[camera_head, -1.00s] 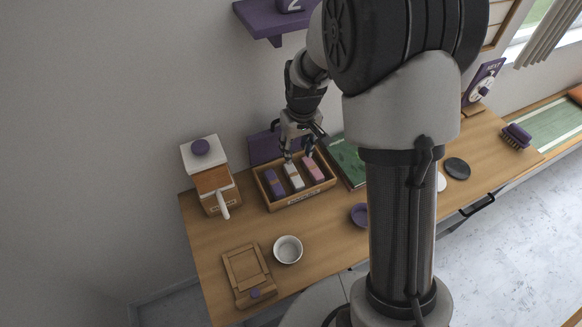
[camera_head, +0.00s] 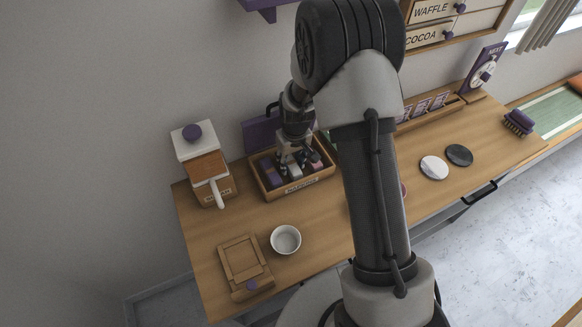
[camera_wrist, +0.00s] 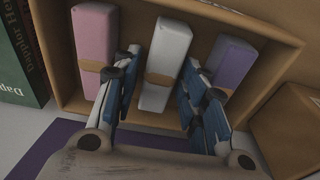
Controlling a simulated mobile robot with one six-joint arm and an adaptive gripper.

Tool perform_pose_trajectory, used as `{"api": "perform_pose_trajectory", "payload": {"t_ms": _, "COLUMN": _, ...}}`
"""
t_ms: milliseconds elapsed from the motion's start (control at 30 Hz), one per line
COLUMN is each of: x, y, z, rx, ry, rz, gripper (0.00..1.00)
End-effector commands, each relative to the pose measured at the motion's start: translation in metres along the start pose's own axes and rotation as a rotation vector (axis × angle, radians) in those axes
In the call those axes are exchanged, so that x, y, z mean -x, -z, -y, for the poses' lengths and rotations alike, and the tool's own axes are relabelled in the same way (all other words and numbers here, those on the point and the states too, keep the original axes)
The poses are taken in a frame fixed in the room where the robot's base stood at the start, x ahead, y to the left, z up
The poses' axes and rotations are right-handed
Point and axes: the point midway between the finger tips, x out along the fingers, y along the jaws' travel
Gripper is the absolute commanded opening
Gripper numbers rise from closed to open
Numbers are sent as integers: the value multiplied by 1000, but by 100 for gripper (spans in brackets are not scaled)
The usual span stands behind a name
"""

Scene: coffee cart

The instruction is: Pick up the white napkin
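The white napkin (camera_wrist: 166,62) is a rolled bundle with a brown band, standing in the middle of a wooden box (camera_head: 300,190). In the wrist view a pink napkin (camera_wrist: 95,35) is on its left and a purple napkin (camera_wrist: 229,65) on its right. My gripper (camera_wrist: 158,85) is open, with one blue-padded finger on each side of the white napkin's lower part. A gap shows between the fingers and the napkin. In the head view the white napkin (camera_head: 294,171) is partly hidden under my gripper (camera_head: 291,163).
A grinder-like machine (camera_head: 205,165) stands left of the box. A white bowl (camera_head: 286,240) and a wooden tray (camera_head: 233,284) are in front. A purple case (camera_head: 262,134) is behind the box. Green books (camera_wrist: 18,60) lie close beside it. The counter between box and bowl is clear.

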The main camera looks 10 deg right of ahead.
Motion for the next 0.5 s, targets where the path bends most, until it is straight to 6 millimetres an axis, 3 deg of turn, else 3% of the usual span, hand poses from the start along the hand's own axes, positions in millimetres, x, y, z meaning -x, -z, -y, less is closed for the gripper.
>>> {"api": "perform_pose_trajectory", "payload": {"t_ms": 100, "x": -11, "y": 0, "z": 0, "rx": 0, "ry": 0, "rz": 1, "gripper": 39}}
{"api": "perform_pose_trajectory", "payload": {"t_ms": 300, "x": -10, "y": 0, "z": 0, "rx": 0, "ry": 0, "rz": 0, "gripper": 38}}
{"api": "perform_pose_trajectory", "payload": {"t_ms": 500, "x": -10, "y": 0, "z": 0, "rx": 0, "ry": 0, "rz": 0, "gripper": 25}}
